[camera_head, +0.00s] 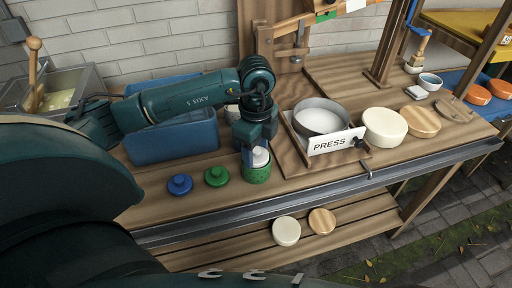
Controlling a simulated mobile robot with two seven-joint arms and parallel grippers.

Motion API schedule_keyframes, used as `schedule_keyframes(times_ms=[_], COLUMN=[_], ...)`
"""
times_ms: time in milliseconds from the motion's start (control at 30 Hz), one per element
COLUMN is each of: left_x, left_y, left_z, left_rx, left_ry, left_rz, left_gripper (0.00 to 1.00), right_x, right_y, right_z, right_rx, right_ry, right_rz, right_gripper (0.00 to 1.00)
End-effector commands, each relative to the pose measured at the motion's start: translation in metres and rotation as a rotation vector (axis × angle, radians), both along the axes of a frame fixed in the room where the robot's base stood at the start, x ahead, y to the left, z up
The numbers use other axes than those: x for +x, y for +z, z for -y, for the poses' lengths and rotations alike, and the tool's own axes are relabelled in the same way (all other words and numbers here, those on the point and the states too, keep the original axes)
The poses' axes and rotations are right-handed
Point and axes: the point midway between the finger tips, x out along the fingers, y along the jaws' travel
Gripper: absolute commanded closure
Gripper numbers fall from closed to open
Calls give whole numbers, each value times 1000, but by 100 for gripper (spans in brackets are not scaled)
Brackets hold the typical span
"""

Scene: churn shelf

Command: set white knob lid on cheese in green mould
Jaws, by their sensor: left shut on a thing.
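The green mould (257,175) stands on the wooden bench, left of the press. A white lid (260,157) shows at the mould's top, under my left gripper (257,148). The left gripper points down and is shut on the white lid. The fingers hide the lid's knob, and I cannot tell whether the lid rests on the cheese or is just above it. The cheese inside the mould is hidden. My right gripper is not in view.
A blue knob lid (180,184) and a green knob lid (216,176) lie left of the mould. A blue tub (170,142) stands behind them. The press (322,118) with its sign stands to the right, beside a white cheese round (385,127). The bench's front edge is close.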

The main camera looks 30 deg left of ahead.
Motion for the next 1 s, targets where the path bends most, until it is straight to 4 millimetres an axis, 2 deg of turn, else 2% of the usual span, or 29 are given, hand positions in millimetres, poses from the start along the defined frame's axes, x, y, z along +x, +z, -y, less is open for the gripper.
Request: schedule_keyframes(times_ms=[267, 300, 600, 867, 1000], left_x=[0, 0, 0, 0, 1], left_y=[-2, -2, -2, -2, 14], left_z=[0, 0, 0, 0, 0], left_rx=[0, 0, 0, 0, -2], left_ry=[0, 0, 0, 0, 0], left_rz=[0, 0, -1, -1, 3], left_gripper=[68, 44, 21, 21, 21], right_x=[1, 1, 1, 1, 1], right_y=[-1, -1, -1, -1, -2], right_z=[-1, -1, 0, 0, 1], right_rx=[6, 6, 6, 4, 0], right_ry=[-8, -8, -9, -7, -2], right_rz=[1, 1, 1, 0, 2], right_gripper=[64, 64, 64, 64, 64])
